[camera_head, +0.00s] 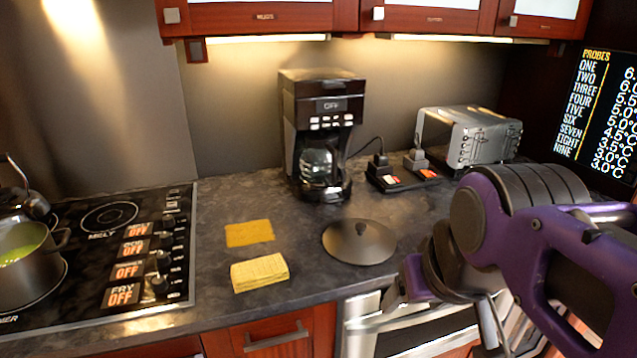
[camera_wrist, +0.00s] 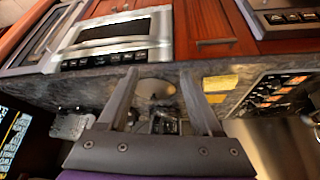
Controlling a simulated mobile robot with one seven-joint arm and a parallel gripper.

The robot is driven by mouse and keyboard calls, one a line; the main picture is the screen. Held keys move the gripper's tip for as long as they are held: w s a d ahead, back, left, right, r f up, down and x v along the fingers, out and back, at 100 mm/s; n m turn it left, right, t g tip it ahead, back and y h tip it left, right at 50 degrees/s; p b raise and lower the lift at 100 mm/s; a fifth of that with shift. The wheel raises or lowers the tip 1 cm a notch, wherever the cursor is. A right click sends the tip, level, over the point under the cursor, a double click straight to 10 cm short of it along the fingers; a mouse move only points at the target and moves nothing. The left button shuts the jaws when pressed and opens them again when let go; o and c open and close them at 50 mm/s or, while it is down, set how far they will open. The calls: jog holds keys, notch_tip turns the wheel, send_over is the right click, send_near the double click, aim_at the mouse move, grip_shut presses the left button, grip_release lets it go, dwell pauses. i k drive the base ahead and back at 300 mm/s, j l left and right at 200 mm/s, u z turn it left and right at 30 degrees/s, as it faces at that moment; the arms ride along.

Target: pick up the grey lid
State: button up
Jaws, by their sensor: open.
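The grey lid (camera_head: 359,241) is a round, flat disc with a small dark knob in its middle. It lies on the dark countertop near the front edge, in front of the coffee maker. In the wrist view, which is upside down, the lid (camera_wrist: 157,86) shows between the two fingers, some way beyond them. My gripper (camera_wrist: 157,73) is open with nothing between its fingers. In the head view my purple arm reaches in from the right, and the hand is in front of the counter, to the right of the lid and apart from it.
A yellow sponge (camera_head: 260,272) and a flat yellow cloth (camera_head: 249,233) lie left of the lid. A coffee maker (camera_head: 320,130) stands behind it. A toaster (camera_head: 468,136) and plugged sockets (camera_head: 402,176) are at the back right. A stove (camera_head: 110,250) with a pot (camera_head: 28,258) is at left.

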aim_at(357, 242)
jog(key=u, duration=1.6)
jog(key=l+u, duration=0.15)
jog(key=l+z, duration=0.6)
jog(key=k+l, duration=0.4)
jog(key=k+l+u, duration=0.1)
jog(key=k+l, duration=0.25)
jog(key=k, duration=0.15)
jog(key=i+j, duration=0.3)
jog(key=i+j+z, duration=0.1)
jog(key=i, duration=0.2)
jog(key=i+j+z, duration=0.1)
jog(key=i+j, duration=0.1)
jog(key=i, duration=0.1)
